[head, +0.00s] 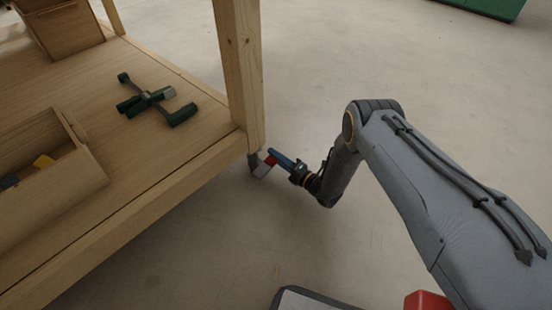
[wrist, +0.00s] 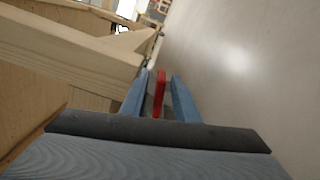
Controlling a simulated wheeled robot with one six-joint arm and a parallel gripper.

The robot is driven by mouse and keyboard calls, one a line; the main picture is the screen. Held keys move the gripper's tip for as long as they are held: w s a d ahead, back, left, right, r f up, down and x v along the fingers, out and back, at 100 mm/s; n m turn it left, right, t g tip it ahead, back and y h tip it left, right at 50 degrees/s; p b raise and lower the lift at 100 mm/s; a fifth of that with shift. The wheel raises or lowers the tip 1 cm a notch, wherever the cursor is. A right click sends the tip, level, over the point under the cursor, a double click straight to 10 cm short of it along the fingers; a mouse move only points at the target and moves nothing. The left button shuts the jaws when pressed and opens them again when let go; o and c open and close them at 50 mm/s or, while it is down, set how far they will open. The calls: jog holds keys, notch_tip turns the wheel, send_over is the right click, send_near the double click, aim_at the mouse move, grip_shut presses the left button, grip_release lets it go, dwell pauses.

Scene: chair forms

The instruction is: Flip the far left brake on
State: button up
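A red brake lever (head: 271,160) shows at the caster (head: 254,164) under the wooden cart's corner leg. My gripper (head: 274,154) reaches low to this caster from the right, with its blue fingers at the lever. In the wrist view the red lever (wrist: 160,92) stands upright between the two fingers (wrist: 160,78). The fingers are apart, with a narrow gap showing on each side of the lever. Most of the caster is hidden behind the fingers and the leg, and I cannot tell whether the brake is on.
The cart's lower shelf (head: 190,88) and its leg (head: 239,70) stand just left of my gripper. A dark green clamp-like tool (head: 148,97) and a wooden box (head: 75,165) rest on the shelf.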

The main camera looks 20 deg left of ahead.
jog(key=shift+w+a, duration=0.1)
jog(key=shift+a, duration=0.15)
grip_shut()
jog(key=shift+w+d+f+m, duration=0.1)
jog(key=shift+f+m, duration=0.35)
jog(key=shift+m, duration=0.65)
jog(key=shift+w+f+m, duration=0.1)
jog(key=shift+f+m, duration=0.35)
jog(key=shift+m, duration=0.65)
grip_release()
jog(key=shift+p+v, duration=1.35)
jog(key=shift+v, duration=2.55)
